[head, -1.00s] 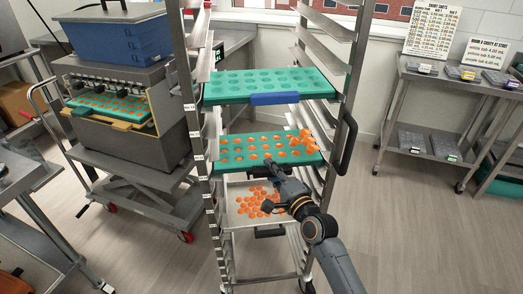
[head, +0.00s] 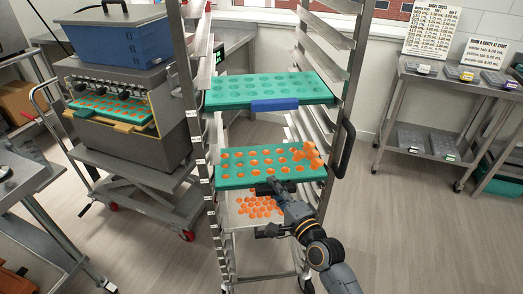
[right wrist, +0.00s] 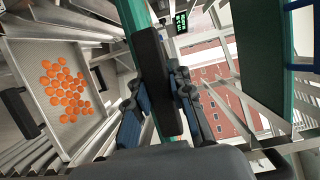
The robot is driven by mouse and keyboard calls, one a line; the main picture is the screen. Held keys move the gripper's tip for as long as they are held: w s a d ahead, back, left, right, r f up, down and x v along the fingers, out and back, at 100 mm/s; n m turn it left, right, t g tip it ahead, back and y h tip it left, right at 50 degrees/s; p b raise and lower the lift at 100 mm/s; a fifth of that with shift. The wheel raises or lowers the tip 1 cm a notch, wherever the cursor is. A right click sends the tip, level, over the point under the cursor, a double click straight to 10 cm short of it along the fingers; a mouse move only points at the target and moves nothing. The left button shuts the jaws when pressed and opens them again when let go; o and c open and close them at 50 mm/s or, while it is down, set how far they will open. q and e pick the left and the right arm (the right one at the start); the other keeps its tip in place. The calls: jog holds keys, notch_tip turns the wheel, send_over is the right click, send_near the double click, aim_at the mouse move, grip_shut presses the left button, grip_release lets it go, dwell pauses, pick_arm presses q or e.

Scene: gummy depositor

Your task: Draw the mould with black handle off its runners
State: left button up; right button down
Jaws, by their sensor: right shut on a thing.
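The mould with black handle is a green tray (head: 232,183) on the middle level of the rack, with orange gummies in its cavities and a heap at its right rear corner. Its black handle (right wrist: 158,80) stands between my fingers in the right wrist view. My right gripper (head: 272,188) is shut on that handle at the mould's front edge. The gripper hides part of the handle in the head view. The mould looks level and still lies between the rack's side rails. My left gripper is not in view.
Above is another green mould (head: 225,97) with a blue handle (head: 275,104). Below is a metal tray (right wrist: 62,137) with loose gummies. A rack side handle (head: 346,148) stands at the right. The depositor (head: 130,140) is at the left. Floor to the right is open.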

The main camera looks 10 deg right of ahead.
jog(key=shift+s+a+r+p, duration=0.15)
jog(key=shift+s+p, duration=0.2)
jog(key=shift+s, duration=0.65)
jog(key=shift+s+a+r+p, duration=0.1)
jog(key=shift+s+p, duration=0.2)
jog(key=shift+s, duration=0.65)
jog(key=shift+s+a, duration=0.1)
jog(key=shift+s, duration=1.05)
jog(key=shift+p, duration=0.3)
jog(key=shift+r+p, duration=0.35)
jog(key=shift+p, duration=0.1)
jog(key=s+a+p, duration=0.1)
jog(key=s, duration=1)
jog(key=shift+s, duration=0.2)
jog(key=shift+a, duration=0.1)
